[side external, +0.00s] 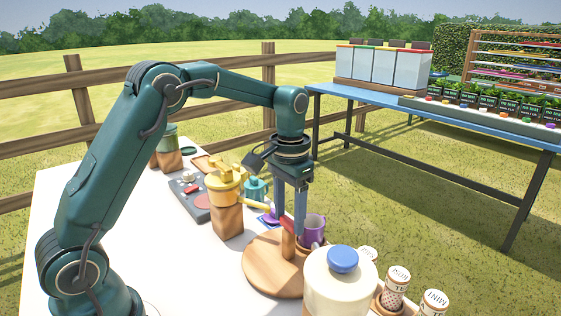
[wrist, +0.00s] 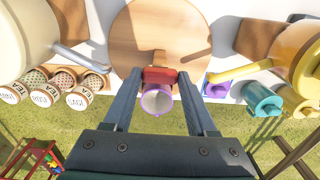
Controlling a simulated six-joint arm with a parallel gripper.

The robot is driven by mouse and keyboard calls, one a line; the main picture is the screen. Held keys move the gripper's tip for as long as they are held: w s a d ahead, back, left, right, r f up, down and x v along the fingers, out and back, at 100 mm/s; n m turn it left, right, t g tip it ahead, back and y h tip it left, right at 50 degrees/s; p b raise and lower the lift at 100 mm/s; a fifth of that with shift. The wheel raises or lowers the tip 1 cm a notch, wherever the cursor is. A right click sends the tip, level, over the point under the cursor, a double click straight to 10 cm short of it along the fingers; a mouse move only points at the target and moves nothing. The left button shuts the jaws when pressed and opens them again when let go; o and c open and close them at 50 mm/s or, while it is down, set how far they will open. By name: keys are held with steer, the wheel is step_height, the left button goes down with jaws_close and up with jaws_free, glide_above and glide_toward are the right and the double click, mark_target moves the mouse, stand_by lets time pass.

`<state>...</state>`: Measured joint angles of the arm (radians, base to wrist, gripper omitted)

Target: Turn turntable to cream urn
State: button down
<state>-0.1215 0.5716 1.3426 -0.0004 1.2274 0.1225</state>
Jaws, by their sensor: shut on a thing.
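The round wooden turntable (side external: 262,272) lies on the white table and also shows in the wrist view (wrist: 160,25). A red-topped handle (wrist: 160,75) stands at its edge. My gripper (side external: 292,238) points down and is shut on this handle, one finger on each side (wrist: 160,73). A purple mug (side external: 315,228) is beside the handle and also shows in the wrist view (wrist: 156,100); its base is hidden. The cream urn (side external: 335,285) with a blue lid stands at the front right, and at upper left in the wrist view (wrist: 22,35).
A yellow urn (side external: 222,190) on a wooden block (side external: 227,220) stands across the turntable. A teal pot (side external: 256,188) is behind it. Labelled tea tins (side external: 397,285) stand beside the cream urn. A blue table (side external: 460,128) with crates and plants is farther back.

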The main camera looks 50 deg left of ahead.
steer(key=shift+m, duration=4.6)
steer(key=shift+r+m, duration=0.1)
steer(key=shift+m, duration=4.4)
steer(key=shift+c, duration=1)
jaws_free()
steer(key=shift+r, duration=2.55)
